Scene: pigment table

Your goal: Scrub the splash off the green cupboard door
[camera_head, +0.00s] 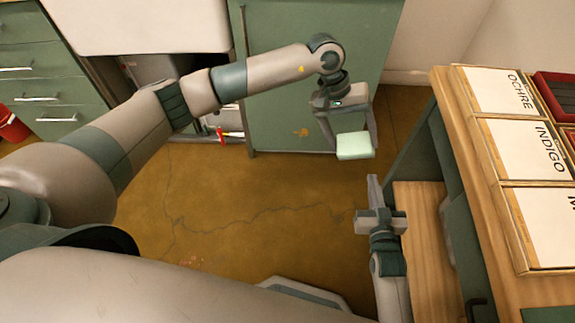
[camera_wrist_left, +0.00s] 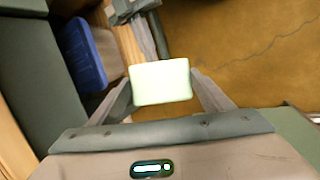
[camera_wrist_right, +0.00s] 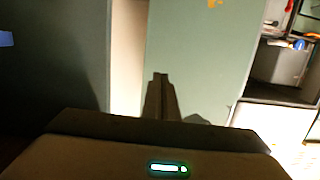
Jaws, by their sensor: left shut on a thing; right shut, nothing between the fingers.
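The green cupboard door (camera_head: 275,95) stands at the back centre of the head view. An orange splash (camera_head: 300,132) is on its lower part; an orange mark also shows at the top of the right wrist view (camera_wrist_right: 214,3). My left gripper (camera_head: 354,138) is shut on a pale green sponge (camera_head: 354,147), held to the right of the splash and apart from it. The sponge fills the space between the fingers in the left wrist view (camera_wrist_left: 160,82). My right gripper (camera_head: 373,182) is shut and empty, below the sponge in the picture, pointing towards the door (camera_wrist_right: 200,60).
A wooden table (camera_head: 500,240) with labelled boxes (camera_head: 530,150) stands at the right, close to my right arm. Green drawers (camera_head: 35,60) and a red container (camera_head: 12,125) are at the left. A red-handled item (camera_head: 230,133) lies beside the door. The brown floor (camera_head: 270,200) is clear.

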